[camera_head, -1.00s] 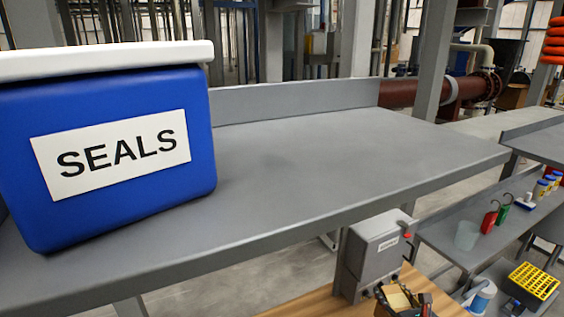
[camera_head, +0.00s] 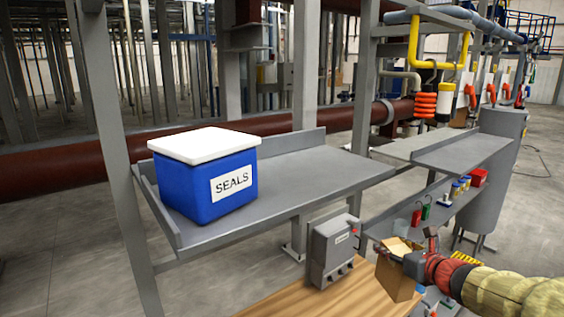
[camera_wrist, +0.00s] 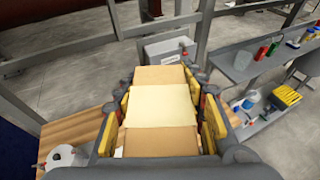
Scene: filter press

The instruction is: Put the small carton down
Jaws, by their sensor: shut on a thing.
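A small brown carton (camera_head: 395,279) with a pale strip over its top is in my gripper at the lower right of the head view. My gripper (camera_head: 414,262) is shut on it. In the wrist view the carton (camera_wrist: 160,109) sits between the yellow-padded fingers of my gripper (camera_wrist: 162,115), which press its two sides. The carton is in front of and over the wooden bench top (camera_head: 290,298). Its underside is hidden, and I cannot tell whether it touches the wood.
A blue bin with a white lid, marked SEALS (camera_head: 205,180), stands on a grey shelf (camera_head: 300,185). A grey control box (camera_head: 333,250) is at the bench's back edge. A lower shelf (camera_head: 440,207) holds red and green items at right. A white roll (camera_wrist: 63,157) lies on the bench.

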